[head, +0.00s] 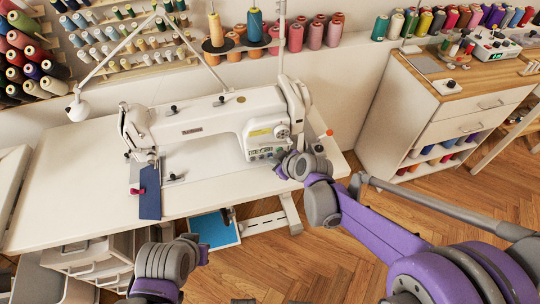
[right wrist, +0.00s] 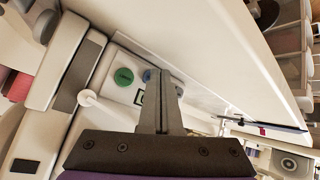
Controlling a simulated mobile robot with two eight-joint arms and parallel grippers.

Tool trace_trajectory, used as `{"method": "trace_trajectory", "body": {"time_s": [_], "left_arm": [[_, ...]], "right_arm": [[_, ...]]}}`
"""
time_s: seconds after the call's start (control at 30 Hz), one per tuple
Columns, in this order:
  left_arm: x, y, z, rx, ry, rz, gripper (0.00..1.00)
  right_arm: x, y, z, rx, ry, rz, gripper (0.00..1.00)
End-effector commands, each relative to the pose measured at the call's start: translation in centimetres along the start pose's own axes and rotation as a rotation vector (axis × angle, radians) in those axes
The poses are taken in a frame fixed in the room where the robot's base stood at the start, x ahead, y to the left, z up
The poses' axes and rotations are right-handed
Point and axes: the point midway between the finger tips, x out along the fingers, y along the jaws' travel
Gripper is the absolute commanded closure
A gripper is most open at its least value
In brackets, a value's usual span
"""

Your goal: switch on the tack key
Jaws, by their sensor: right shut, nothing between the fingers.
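The white sewing machine (head: 205,122) stands on the white table in the head view. Its small control panel (head: 267,151) is at the right end of its body, beside my right gripper (head: 281,170). In the right wrist view the shut, empty fingers of my right gripper (right wrist: 161,80) point at the panel (right wrist: 112,97). A round green key (right wrist: 123,76) shows left of the fingertips. A blue key (right wrist: 148,75) is right at the tips and partly hidden by them. I cannot tell which is the tack key, or whether the fingers touch. My left arm shows at the bottom left, without its fingers.
A wooden-topped cabinet (head: 440,105) stands at the right. Spool racks line the wall behind. The left part of the tabletop is clear.

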Motion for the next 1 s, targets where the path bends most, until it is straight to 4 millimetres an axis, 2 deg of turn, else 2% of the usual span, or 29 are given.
{"method": "trace_trajectory", "body": {"time_s": [0.47,1.0], "left_arm": [[0.02,0.00,0.01,0.000,0.000,0.000,1.00],[0.01,0.00,0.01,0.000,0.000,0.000,1.00]], "right_arm": [[0.23,0.17,-0.17,0.000,0.000,0.000,1.00],[-0.63,-0.46,0.45,0.000,0.000,0.000,1.00]]}}
